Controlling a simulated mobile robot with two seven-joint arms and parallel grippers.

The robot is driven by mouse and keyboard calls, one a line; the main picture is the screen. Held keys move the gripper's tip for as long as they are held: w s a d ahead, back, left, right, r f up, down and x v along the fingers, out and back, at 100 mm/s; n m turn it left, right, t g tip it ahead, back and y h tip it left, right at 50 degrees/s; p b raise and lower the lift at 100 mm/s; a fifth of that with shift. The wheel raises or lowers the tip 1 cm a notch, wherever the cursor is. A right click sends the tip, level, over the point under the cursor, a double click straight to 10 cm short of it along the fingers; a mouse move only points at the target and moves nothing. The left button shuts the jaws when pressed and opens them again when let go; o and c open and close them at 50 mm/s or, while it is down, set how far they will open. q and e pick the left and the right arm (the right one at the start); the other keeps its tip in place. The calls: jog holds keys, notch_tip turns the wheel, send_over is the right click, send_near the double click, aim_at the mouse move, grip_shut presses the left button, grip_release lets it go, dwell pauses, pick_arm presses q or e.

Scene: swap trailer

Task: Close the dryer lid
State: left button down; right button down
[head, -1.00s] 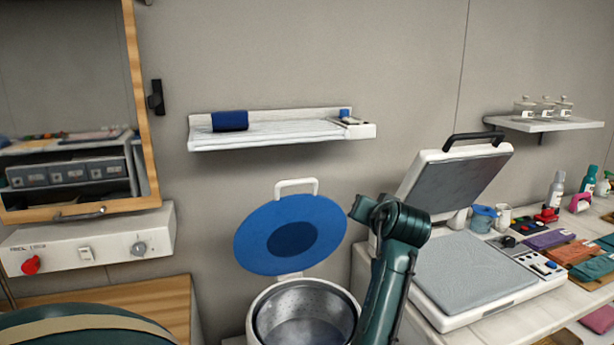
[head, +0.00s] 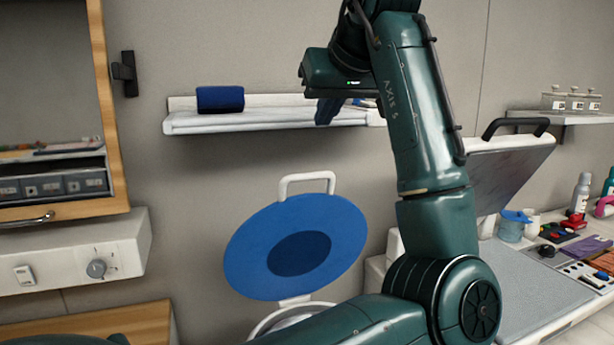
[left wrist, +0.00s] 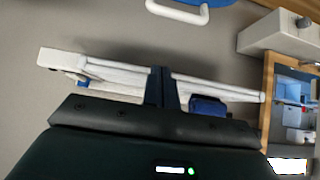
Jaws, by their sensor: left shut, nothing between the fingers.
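The dryer lid (head: 345,235) is a blue disc with a darker blue centre and a white loop handle (head: 308,177) on top. It stands open, tilted up behind the dryer. Only part of the dryer's pale rim (head: 275,322) shows; my left arm covers much of the opening. My left gripper (head: 326,115) is raised in front of the wall shelf, above the lid handle and apart from it. Its fingers are shut and empty in the left wrist view (left wrist: 161,88). That view also shows the handle (left wrist: 180,14) and a bit of the lid at the top edge. My right gripper is not in view.
A white wall shelf (head: 265,120) with a dark blue roll (head: 220,99) is behind the gripper. A press with a raised lid (head: 510,172) stands to the right. A wood-framed cabinet (head: 110,120) and a white control box (head: 70,262) are on the left.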

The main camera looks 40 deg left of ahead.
pick_arm(q)
send_over(315, 194)
jog(key=a, duration=0.2)
notch_tip(315, 194, down, 6)
jog(key=shift+d+f, duration=1)
jog(key=shift+f, duration=0.15)
jog(key=shift+s+d+f, duration=0.1)
jog(key=shift+s+d, duration=0.1)
jog(key=shift+d, duration=0.1)
jog(key=shift+s+f, duration=0.1)
